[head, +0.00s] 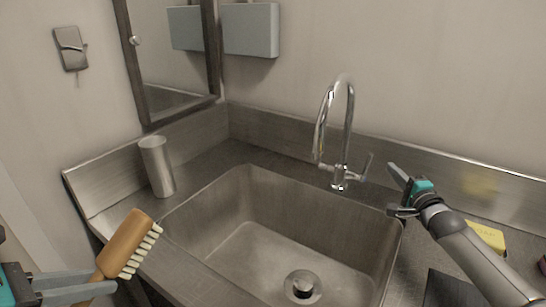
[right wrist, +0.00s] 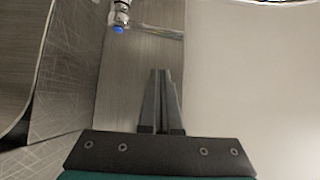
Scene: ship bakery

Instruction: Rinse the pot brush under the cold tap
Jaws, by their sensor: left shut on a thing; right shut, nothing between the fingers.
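The pot brush (head: 124,243) has a wooden body and pale bristles along its right side. My left gripper (head: 84,286) is shut on its lower end at the lower left, in front of the sink's left rim. The chrome tap (head: 347,125) arches above the back of the sink, with a side lever (head: 366,163); no water shows from it. My right gripper (head: 397,190) is shut and empty, right of the lever and apart from it. In the right wrist view its closed fingers (right wrist: 161,75) point toward a chrome tap part with a blue end (right wrist: 118,29).
The steel sink (head: 240,210) is empty, with a round drain plug (head: 302,285). A metal cup (head: 156,167) stands at the back left. A yellow sponge (head: 487,236) lies behind my right arm. A mirror (head: 170,50) and grey box (head: 250,30) hang on the wall.

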